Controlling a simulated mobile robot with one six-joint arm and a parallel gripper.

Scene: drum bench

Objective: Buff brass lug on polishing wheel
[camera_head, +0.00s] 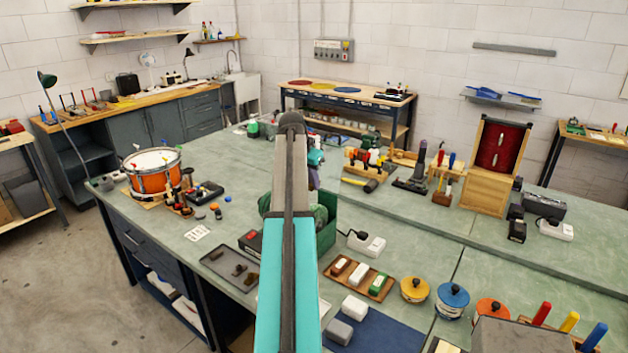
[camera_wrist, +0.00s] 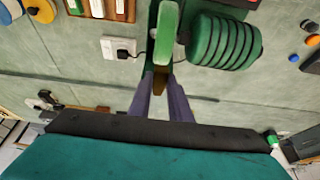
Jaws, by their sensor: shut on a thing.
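In the wrist view my gripper (camera_wrist: 160,77) is shut on a small brown-gold piece, the brass lug (camera_wrist: 159,88), held between the two fingertips. Just beyond the tips is a pale green, narrow rounded shape that looks like the polishing wheel (camera_wrist: 167,22) seen edge-on. I cannot tell whether the lug touches it. A ribbed green machine body (camera_wrist: 222,43) stands to its right. In the head view my own arm hides the gripper, the lug and most of the machine; a green housing (camera_head: 329,222) shows beside the arm.
A dark tray (camera_head: 219,263) with brown pieces lies left of my arm. A wooden tray of coloured bars (camera_head: 341,284) and a white power strip (camera_head: 367,245) lie to the right. Round tins (camera_head: 452,300) stand farther right. An orange drum (camera_head: 152,173) stands at the bench's left.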

